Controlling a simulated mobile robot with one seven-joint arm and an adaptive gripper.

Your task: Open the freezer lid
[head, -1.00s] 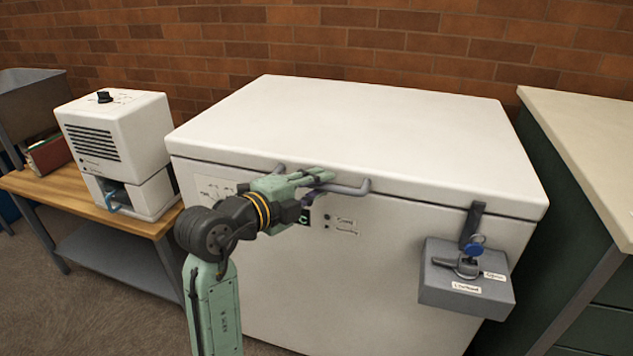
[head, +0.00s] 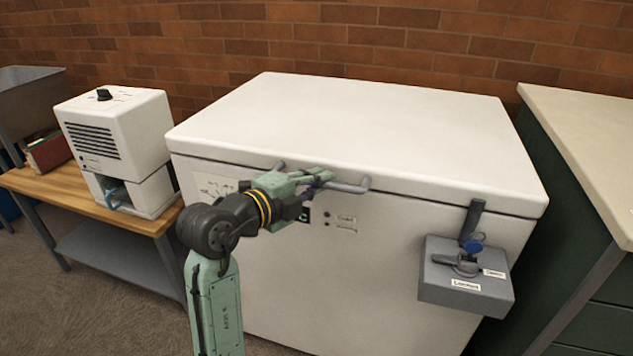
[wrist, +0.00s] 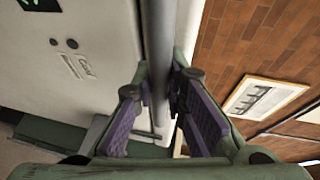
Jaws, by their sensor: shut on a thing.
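The white chest freezer (head: 300,270) stands against the brick wall, its lid (head: 350,125) lying nearly flat on the body. A grey bar handle (head: 350,187) runs along the lid's front edge. My gripper (head: 322,177) is at the handle and shut on it. In the wrist view the handle (wrist: 158,60) passes between the purple-padded fingers of my gripper (wrist: 165,108). A grey lock box (head: 466,275) with a blue-tagged key (head: 474,243) is on the freezer's front right, under a dark hasp (head: 472,220) below the lid edge.
A white machine (head: 118,150) stands on a wooden bench (head: 75,200) at the left. A green cabinet with a pale top (head: 590,150) stands close on the right. The lid top is bare, and the brick wall (head: 420,40) is behind it.

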